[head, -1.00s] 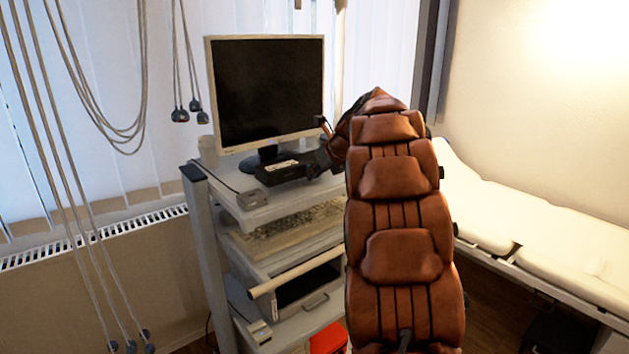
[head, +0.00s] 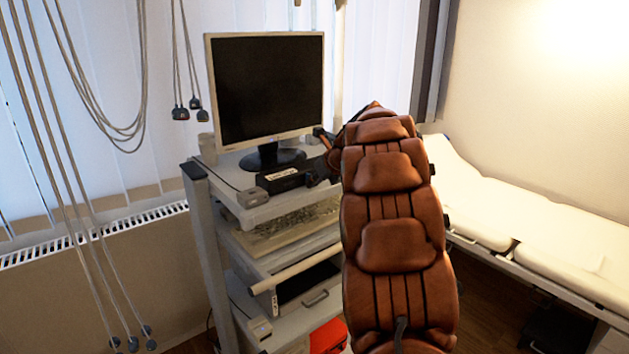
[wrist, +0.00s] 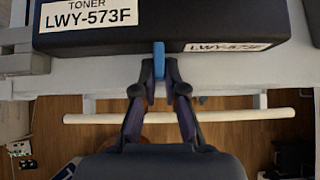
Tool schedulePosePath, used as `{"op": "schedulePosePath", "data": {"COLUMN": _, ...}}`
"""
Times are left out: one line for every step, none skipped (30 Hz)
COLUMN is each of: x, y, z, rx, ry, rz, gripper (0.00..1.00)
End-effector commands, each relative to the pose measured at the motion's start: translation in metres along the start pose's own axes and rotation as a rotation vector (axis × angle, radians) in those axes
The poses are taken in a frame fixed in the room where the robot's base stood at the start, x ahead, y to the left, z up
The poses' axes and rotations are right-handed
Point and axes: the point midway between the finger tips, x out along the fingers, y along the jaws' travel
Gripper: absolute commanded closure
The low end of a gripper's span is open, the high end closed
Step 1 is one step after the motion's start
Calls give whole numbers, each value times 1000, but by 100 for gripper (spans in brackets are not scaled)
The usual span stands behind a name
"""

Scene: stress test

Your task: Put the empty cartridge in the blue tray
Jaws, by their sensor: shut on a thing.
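The cartridge (head: 290,179) is a long black box on or just over the top shelf of the cart, in front of the monitor. In the wrist view the cartridge (wrist: 235,22) spans the top, with white labels reading "TONER LWY-573F". My gripper (wrist: 159,72) is shut on a small blue tab (wrist: 158,50) at the cartridge's near side. In the head view my gripper (head: 318,172) is at the cartridge's right end, small and dark. I cannot tell whether the cartridge touches the shelf. I see no blue tray in either view.
The monitor (head: 268,85) stands close behind the cartridge. A small grey box (head: 252,198) sits at the shelf's front left. The cart's lower shelves hold a keyboard (head: 290,228) and devices. A red object (head: 328,337) is low down. A cream couch (head: 530,220) stands right.

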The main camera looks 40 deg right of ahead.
Motion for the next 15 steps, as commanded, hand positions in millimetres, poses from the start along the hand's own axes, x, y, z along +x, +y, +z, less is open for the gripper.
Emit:
{"op": "schedulePosePath", "data": {"x": -1, "y": 0, "z": 1, "rx": 0, "ry": -2, "rz": -1, "gripper": 100}}
{"op": "schedulePosePath", "data": {"x": -1, "y": 0, "z": 1, "rx": 0, "ry": -2, "rz": -1, "gripper": 100}}
{"op": "schedulePosePath", "data": {"x": -1, "y": 0, "z": 1, "rx": 0, "ry": -2, "rz": -1, "gripper": 100}}
{"op": "schedulePosePath", "data": {"x": -1, "y": 0, "z": 1, "rx": 0, "ry": -2, "rz": -1, "gripper": 100}}
{"op": "schedulePosePath", "data": {"x": 0, "y": 0, "z": 1, "rx": 0, "ry": -3, "rz": -1, "gripper": 100}}
{"op": "schedulePosePath", "data": {"x": 0, "y": 0, "z": 0, "rx": 1, "ry": -3, "rz": 0, "gripper": 100}}
{"op": "schedulePosePath", "data": {"x": 0, "y": 0, "z": 0, "rx": 1, "ry": -3, "rz": -1, "gripper": 100}}
{"op": "schedulePosePath", "data": {"x": 1, "y": 0, "z": 0, "rx": 2, "ry": -3, "rz": -1, "gripper": 100}}
{"op": "schedulePosePath", "data": {"x": 2, "y": -1, "z": -1, "rx": 1, "ry": -3, "rz": -2, "gripper": 88}}
{"op": "schedulePosePath", "data": {"x": 1, "y": -1, "z": -1, "rx": 1, "ry": -3, "rz": -2, "gripper": 85}}
{"op": "schedulePosePath", "data": {"x": 2, "y": -1, "z": -1, "rx": 0, "ry": -3, "rz": -2, "gripper": 82}}
{"op": "schedulePosePath", "data": {"x": 2, "y": -1, "z": -1, "rx": 0, "ry": -3, "rz": -2, "gripper": 78}}
{"op": "schedulePosePath", "data": {"x": 2, "y": -1, "z": -1, "rx": 0, "ry": -2, "rz": -2, "gripper": 74}}
{"op": "schedulePosePath", "data": {"x": 2, "y": -1, "z": -1, "rx": 0, "ry": -2, "rz": -2, "gripper": 71}}
{"op": "schedulePosePath", "data": {"x": 2, "y": -1, "z": -2, "rx": 0, "ry": -2, "rz": -1, "gripper": 67}}
